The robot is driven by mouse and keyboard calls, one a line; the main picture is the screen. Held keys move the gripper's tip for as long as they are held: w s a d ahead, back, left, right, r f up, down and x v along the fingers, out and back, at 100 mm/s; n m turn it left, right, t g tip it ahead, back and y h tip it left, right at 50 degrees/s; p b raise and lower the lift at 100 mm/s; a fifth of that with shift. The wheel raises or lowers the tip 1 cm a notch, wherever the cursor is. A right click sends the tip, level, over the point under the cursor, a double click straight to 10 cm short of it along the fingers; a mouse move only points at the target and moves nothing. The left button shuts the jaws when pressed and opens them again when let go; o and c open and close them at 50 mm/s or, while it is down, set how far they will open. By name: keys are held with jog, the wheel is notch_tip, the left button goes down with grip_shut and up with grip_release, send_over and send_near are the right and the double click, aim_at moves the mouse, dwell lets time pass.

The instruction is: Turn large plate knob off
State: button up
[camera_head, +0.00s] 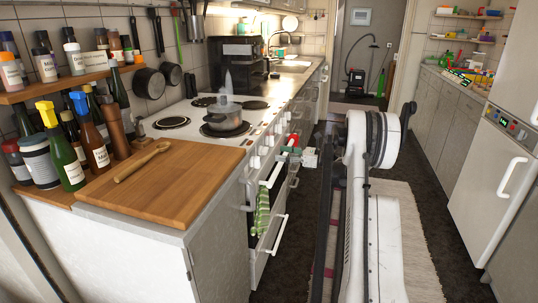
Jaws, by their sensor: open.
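The white cooker (190,140) stands in the counter row left of centre, with several dark hot plates on top. A steaming metal pot (225,120) stands on the front plate. White knobs (262,150) run along the cooker's front edge; which one belongs to the large plate, and how each is turned, is too small to tell. My gripper (309,157) is small in the picture, just right of the cooker front, at about knob height. It is open. Whether it touches a knob cannot be made out.
A rug (405,215) covers the aisle floor. A white fridge (500,170) stands at right.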

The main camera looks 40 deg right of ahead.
aim_at(268, 151)
jog(key=shift+b+x, duration=0.45)
jog(key=shift+x, duration=2.5)
jog(key=c, duration=1.2)
jog(key=shift+o, duration=0.2)
